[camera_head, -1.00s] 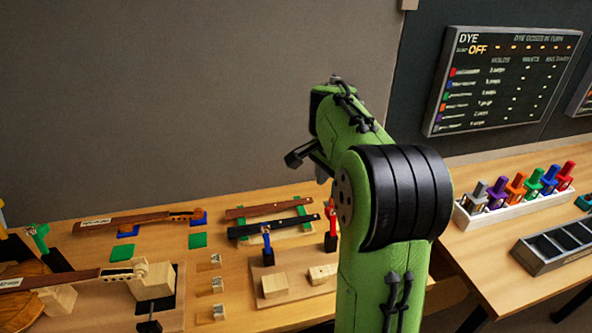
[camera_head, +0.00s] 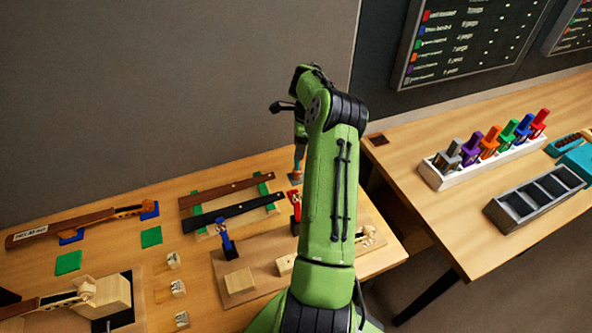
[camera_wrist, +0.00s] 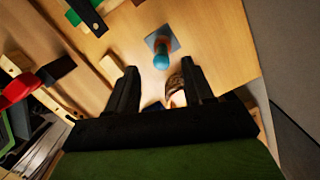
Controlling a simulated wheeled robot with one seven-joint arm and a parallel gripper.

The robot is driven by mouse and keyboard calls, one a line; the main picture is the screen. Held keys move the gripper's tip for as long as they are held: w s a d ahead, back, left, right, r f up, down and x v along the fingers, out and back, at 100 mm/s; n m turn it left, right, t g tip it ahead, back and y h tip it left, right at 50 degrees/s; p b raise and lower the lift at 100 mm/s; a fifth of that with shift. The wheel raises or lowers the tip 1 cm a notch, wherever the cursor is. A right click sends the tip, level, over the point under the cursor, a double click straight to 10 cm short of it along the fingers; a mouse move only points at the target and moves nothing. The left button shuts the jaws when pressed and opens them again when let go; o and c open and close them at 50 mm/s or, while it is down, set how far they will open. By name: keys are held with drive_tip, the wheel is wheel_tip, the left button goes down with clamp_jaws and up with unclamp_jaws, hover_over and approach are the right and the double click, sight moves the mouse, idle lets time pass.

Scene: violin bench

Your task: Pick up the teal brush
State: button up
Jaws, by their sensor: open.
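The teal brush (camera_wrist: 162,58) stands on a grey-blue square base in the wrist view, with an orange band below its teal top. In the head view the teal brush (camera_head: 299,158) is at the back right of the left bench, partly hidden by my arm. My gripper (camera_wrist: 159,70) is open, with the brush ahead of and roughly between its fingertips. I cannot tell the remaining distance. In the head view the fingers are hidden by my arm.
Black and brown fingerboards (camera_head: 240,210) lie left of the brush. Red (camera_head: 295,205) and blue (camera_head: 226,240) upright pieces stand in front. A brown-and-white object (camera_wrist: 175,90) lies by the right finger. A dye rack (camera_head: 440,178) stands on the right bench.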

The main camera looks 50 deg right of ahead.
sight(296, 169)
drive_tip(key=f, duration=0.4)
drive_tip(key=w+f, duration=0.1)
drive_tip(key=f, duration=0.1)
drive_tip(key=shift+a+f, duration=0.2)
drive_tip(key=shift+c, duration=0.3)
drive_tip(key=shift+r, duration=0.1)
clamp_jaws()
